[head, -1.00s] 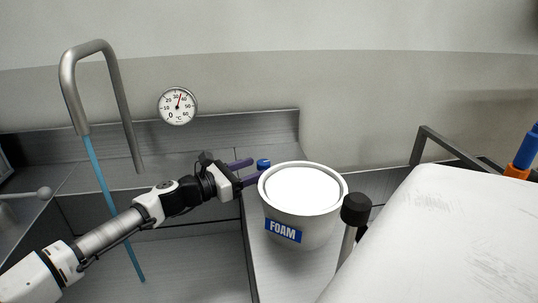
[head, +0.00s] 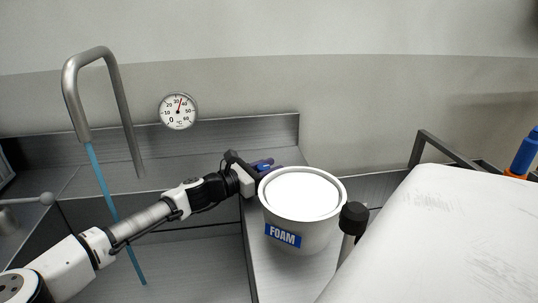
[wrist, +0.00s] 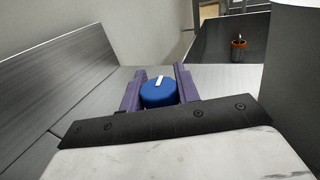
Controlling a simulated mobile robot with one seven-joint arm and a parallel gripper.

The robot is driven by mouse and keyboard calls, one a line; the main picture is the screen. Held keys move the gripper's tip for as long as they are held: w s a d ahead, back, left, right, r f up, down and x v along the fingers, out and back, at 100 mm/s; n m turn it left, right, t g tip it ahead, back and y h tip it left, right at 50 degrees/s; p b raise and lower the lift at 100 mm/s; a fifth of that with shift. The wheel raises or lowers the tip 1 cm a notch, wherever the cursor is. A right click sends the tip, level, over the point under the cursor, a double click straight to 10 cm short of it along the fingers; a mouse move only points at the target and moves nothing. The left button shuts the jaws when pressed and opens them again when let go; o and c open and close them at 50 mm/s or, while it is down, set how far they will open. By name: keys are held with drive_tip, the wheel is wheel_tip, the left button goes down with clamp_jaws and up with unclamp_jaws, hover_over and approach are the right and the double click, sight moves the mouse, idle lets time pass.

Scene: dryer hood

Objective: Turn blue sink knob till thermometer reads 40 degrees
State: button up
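The blue sink knob (wrist: 159,92) has a white mark on top, pointing away and slightly right in the wrist view. My gripper (wrist: 160,80) has its two purple fingers on either side of the knob. The fingers look open around it; firm contact on both sides cannot be made out. In the head view my gripper (head: 264,164) is at the ledge behind the foam tub and largely covers the knob. The round thermometer (head: 178,111) on the back wall has a red needle between 30 and 40. Blue water (head: 104,190) runs from the tap (head: 68,85).
A white tub labelled FOAM (head: 283,235) stands on the ledge close to the right of my gripper. A black-topped post (head: 354,217) and a large white surface (head: 440,240) lie farther right. The sink basin (head: 195,265) is open below my arm.

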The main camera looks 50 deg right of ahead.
drive_tip(key=shift+c, duration=0.9)
drive_tip(key=shift+f+n+t+b, duration=0.25)
drive_tip(key=shift+n+t+b, duration=0.15)
drive_tip(key=shift+t+b, duration=0.25)
drive_tip(key=shift+n+t+h+b, duration=0.3)
drive_tip(key=shift+t+b, duration=0.05)
drive_tip(key=shift+b, duration=0.05)
drive_tip(key=shift+w+r+n+t+b, duration=0.15)
drive_tip(key=shift+n+t+b, duration=0.15)
drive_tip(key=shift+n+t, duration=0.6)
drive_tip(key=shift+w+r+n+t+b, duration=0.15)
drive_tip(key=shift+n+t+b, duration=0.25)
drive_tip(key=shift+t, duration=0.9)
drive_tip(key=o, duration=1)
drive_tip(key=shift+c, duration=0.2)
